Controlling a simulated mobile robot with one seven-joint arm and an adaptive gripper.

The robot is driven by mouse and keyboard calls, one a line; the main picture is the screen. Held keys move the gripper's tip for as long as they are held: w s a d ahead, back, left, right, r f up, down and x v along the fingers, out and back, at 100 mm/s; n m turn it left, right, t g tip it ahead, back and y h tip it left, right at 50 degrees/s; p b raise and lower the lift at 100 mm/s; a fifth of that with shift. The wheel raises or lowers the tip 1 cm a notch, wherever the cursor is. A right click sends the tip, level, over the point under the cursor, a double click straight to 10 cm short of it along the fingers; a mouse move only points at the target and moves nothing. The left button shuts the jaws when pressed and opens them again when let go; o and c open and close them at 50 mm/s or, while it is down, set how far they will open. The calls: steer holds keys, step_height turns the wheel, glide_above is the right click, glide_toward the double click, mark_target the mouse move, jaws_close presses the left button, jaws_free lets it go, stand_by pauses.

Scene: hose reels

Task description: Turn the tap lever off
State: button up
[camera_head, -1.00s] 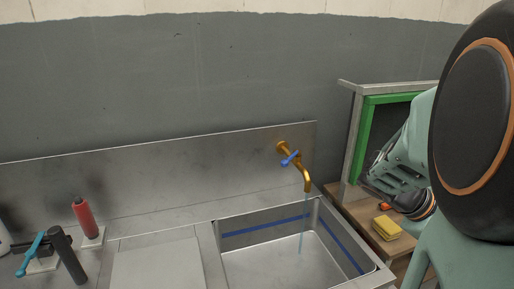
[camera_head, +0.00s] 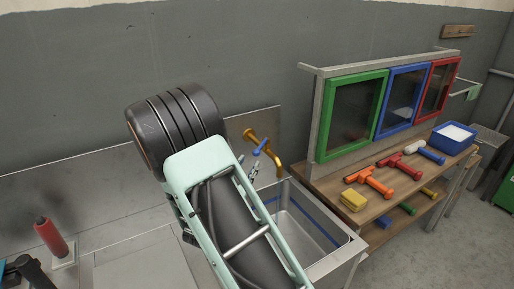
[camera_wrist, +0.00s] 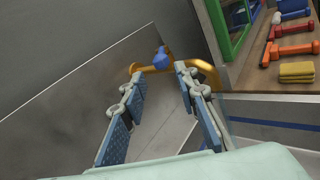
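The brass tap (camera_head: 270,148) is fixed to the steel backsplash above the sink (camera_head: 322,222). Its blue lever (camera_head: 260,147) shows just beyond my gripper (camera_head: 254,170). In the wrist view my gripper (camera_wrist: 157,84) is open, its two fingers apart with nothing between them. The blue lever (camera_wrist: 162,58) stands ahead of the fingertips, roughly in line with the gap. The tap's brass spout (camera_wrist: 207,72) bends past the right fingertip. My arm hides part of the sink in the head view. Whether a finger touches the tap is hard to tell.
A red bottle (camera_head: 50,238) stands at the left.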

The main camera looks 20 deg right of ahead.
mark_target(256, 153)
steer(key=p+x, duration=0.2)
steer(key=x, duration=0.8)
steer(key=shift+d, duration=0.2)
jaws_close()
